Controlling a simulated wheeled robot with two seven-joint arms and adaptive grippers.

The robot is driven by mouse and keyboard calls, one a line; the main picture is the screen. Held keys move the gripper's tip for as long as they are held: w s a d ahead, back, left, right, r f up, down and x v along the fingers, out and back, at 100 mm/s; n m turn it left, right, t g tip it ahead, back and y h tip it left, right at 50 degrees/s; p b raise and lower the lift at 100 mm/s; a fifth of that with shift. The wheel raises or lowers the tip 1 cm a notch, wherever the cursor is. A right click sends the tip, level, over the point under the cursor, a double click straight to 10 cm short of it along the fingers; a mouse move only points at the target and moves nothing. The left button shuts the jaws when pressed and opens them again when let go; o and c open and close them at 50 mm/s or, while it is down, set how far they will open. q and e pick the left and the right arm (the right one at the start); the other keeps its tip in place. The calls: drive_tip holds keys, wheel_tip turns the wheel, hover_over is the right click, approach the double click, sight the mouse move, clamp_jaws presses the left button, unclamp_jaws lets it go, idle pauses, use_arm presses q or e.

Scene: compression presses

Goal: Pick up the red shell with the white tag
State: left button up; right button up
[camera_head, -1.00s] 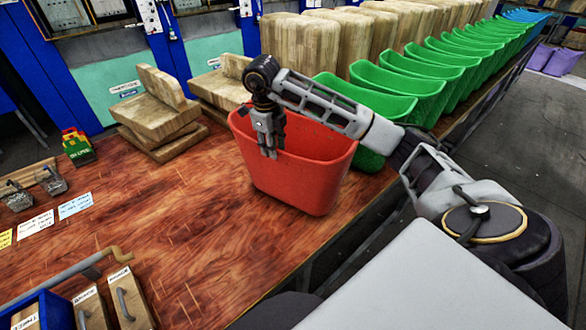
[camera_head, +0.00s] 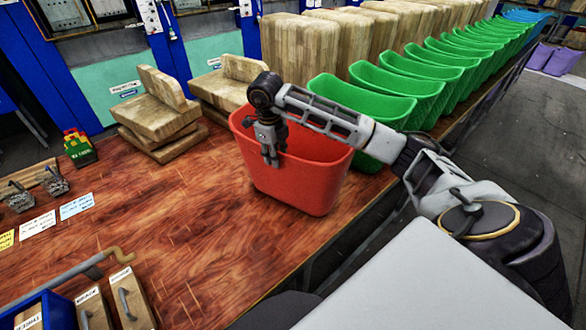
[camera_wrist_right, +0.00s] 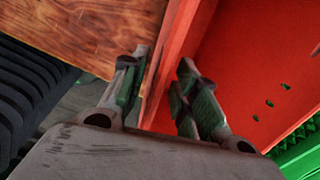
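The red shell (camera_head: 310,185) is an open-topped tub standing upright on the near right edge of the wooden table. It also shows in the right wrist view (camera_wrist_right: 240,70). No white tag can be made out on its side in the head view; a small pale patch shows at the right edge of the wrist view. My right gripper (camera_head: 270,158) points down at the shell's rim. In the wrist view, my right gripper (camera_wrist_right: 163,75) has its fingers apart, one on each side of the red wall, with some gap visible. My left gripper is not in view.
A row of green shells (camera_head: 400,90) stands behind the red one, with wooden blocks (camera_head: 300,45) beside them. Wooden seat-like pieces (camera_head: 155,110) lie at the back left. Small labels (camera_head: 76,206) lie on the left. The table middle (camera_head: 150,220) is clear.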

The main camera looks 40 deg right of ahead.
drive_tip(key=shift+d+f+p, duration=0.15)
drive_tip(key=shift+f+p, duration=0.1)
drive_tip(key=shift+f, duration=0.6)
drive_tip(key=shift+d+f+p, duration=0.1)
drive_tip(key=shift+f+p, duration=0.1)
drive_tip(key=shift+f, duration=0.65)
clamp_jaws()
